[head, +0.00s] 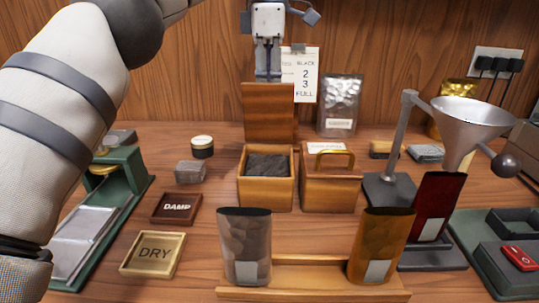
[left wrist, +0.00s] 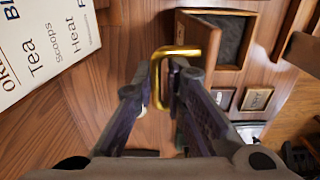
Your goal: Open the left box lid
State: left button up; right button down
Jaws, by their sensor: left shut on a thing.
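The left box (head: 266,193) is a wooden box with dark loose tea (head: 268,166) inside. Its lid (head: 269,112) stands upright at the back rim, with the box mouth uncovered. My left gripper (head: 268,76) is behind the top of the lid. In the left wrist view its fingers (left wrist: 165,90) are shut on the lid's brass handle (left wrist: 180,52). The handle is hidden in the head view. The open box (left wrist: 234,40) also shows in the left wrist view. My right gripper is not in view.
The right box (head: 328,193) stands close beside it, its lid down, with a brass handle (head: 335,153). A silver pouch (head: 340,105) stands behind. Two pouches on a wooden rack (head: 305,276) stand in front. A funnel (head: 472,120) is at right. DAMP (head: 177,208) and DRY (head: 153,253) trays lie left.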

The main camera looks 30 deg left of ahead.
pick_arm(q)
jog(key=shift+w+a+f, duration=0.1)
jog(key=shift+a+f, duration=0.1)
jog(key=shift+f, duration=0.05)
jog(key=shift+w+a+f, duration=0.3)
jog(key=shift+w+a, duration=0.25)
jog(key=shift+w, duration=0.25)
jog(key=o, duration=1.2)
jog(key=shift+r, duration=0.2)
